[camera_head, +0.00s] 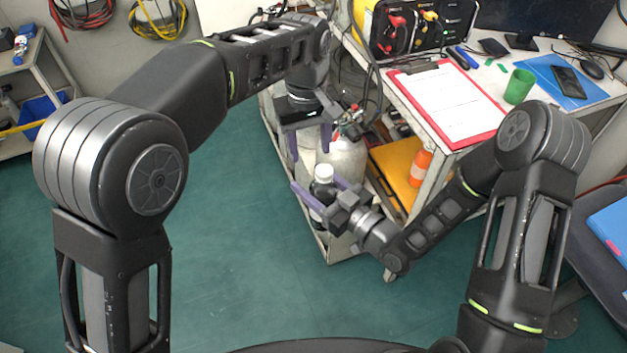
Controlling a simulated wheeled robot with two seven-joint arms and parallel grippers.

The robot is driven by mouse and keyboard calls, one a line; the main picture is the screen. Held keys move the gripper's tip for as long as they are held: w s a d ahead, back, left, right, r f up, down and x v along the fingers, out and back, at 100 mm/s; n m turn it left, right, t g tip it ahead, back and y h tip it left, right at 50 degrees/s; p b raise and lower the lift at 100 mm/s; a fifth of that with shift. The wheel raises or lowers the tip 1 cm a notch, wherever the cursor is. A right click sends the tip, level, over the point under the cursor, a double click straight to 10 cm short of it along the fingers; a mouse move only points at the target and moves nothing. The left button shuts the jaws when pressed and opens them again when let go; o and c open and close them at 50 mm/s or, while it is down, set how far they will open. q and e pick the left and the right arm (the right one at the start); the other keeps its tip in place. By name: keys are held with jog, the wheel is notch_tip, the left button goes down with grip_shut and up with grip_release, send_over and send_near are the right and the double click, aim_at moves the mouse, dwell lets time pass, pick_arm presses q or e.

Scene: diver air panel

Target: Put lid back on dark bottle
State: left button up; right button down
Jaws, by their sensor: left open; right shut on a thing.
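The dark bottle (321,191) stands upright near the middle of the view. A white lid (323,171) shows at its top and looks seated on the bottle; I cannot tell how tightly. My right gripper (316,187) comes from the lower right and is shut on the dark bottle, with purple fingers on both sides of it. My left gripper (310,143) is open and empty, pointing down just above and behind the lid. It is apart from the lid.
A grey gas cylinder (344,158) stands in a cart right behind the bottle. To the right is a bench with a red clipboard (447,101), a green cup (518,87) and a yellow-framed panel (420,28). The green floor (230,240) at left is clear.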

aim_at(324, 170)
pick_arm(q)
jog(key=s+d+r, duration=0.1)
jog(key=r, duration=0.1)
jog(key=s+r, duration=0.1)
jog(key=r, duration=0.1)
jog(key=s+d+r, duration=0.1)
jog(key=r, duration=0.1)
jog(key=shift+s+d+r, duration=0.15)
jog(key=shift+s+d, duration=0.15)
jog(key=shift+s, duration=0.05)
jog(key=shift+f, duration=4.1)
jog(key=shift+c, duration=0.5)
grip_shut()
